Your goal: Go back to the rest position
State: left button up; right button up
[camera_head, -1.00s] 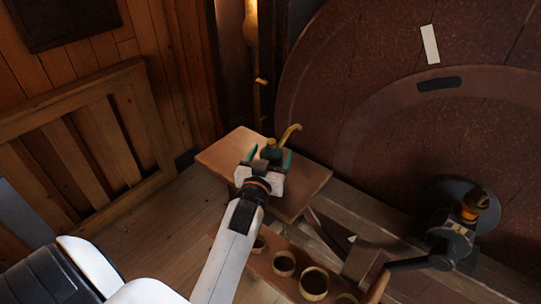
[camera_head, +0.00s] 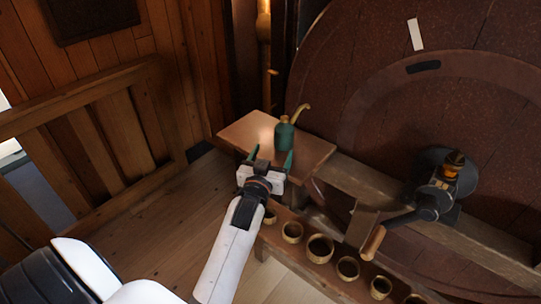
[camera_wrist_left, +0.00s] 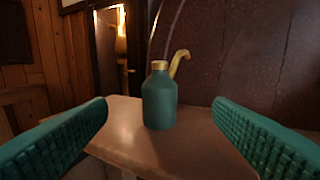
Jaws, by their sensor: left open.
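My left gripper (camera_head: 271,163) is open and empty, at the front edge of a small wooden table. Its two green padded fingers show apart at either side of the left wrist view (camera_wrist_left: 160,140). A green oil can (camera_head: 284,135) with a brass cap and curved brass spout stands upright on the table (camera_head: 245,130), beyond the fingertips. The can also shows between and beyond the fingers in the left wrist view (camera_wrist_left: 159,100), with a gap to each finger. My right gripper is not in view.
A low bench holds a row of round wooden cups (camera_head: 320,248) at the front right. A big dark wheel (camera_head: 390,110) with a hub and crank handle (camera_head: 372,242) stands at the right. A wooden railing (camera_head: 90,130) is at the left. The floor (camera_head: 160,225) between is clear.

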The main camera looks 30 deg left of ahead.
pick_arm(q)
jog(key=s+d+f+m+g+h, duration=0.3)
jog(key=s+d+f+g, duration=0.35)
jog(key=s+f, duration=0.5)
jog(key=s+d+f+m+g+h, duration=0.1)
jog(key=s+d+f+g, duration=0.2)
jog(key=s, duration=0.5)
jog(key=s+d+m+g+h, duration=0.15)
jog(key=s+g, duration=0.25)
jog(key=s, duration=0.5)
notch_tip(320, 180, down, 27)
jog(key=g+b, duration=0.1)
jog(key=s+a+f+g+b, duration=0.1)
jog(key=s+a+f, duration=0.1)
jog(key=s+f, duration=1.5)
jog(key=shift+s+f+g+b, duration=0.2)
jog(key=shift+f+g+b, duration=0.15)
jog(key=shift+f, duration=0.35)
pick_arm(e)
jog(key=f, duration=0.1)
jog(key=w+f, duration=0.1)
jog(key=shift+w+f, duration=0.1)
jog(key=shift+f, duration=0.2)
